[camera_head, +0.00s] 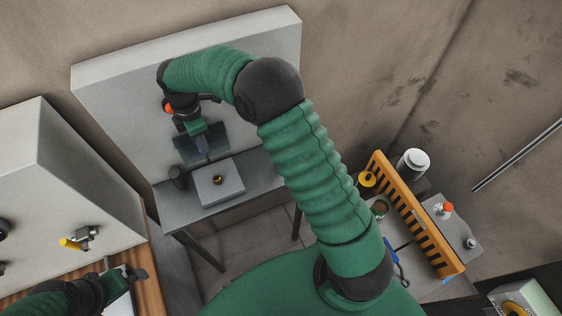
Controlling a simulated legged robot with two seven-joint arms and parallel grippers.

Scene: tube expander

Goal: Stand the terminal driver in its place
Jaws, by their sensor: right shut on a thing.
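My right gripper (197,128) is at the end of the green arm that reaches over the grey bench. The driver looks apart from the block. My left gripper (136,274) is low at the left, over a wooden surface; its fingers are too unclear to judge.
A large pale panel (255,60) rises behind. An orange slotted rack (415,215) and a white canister (411,164) are at right. A white cabinet (75,165) stands left.

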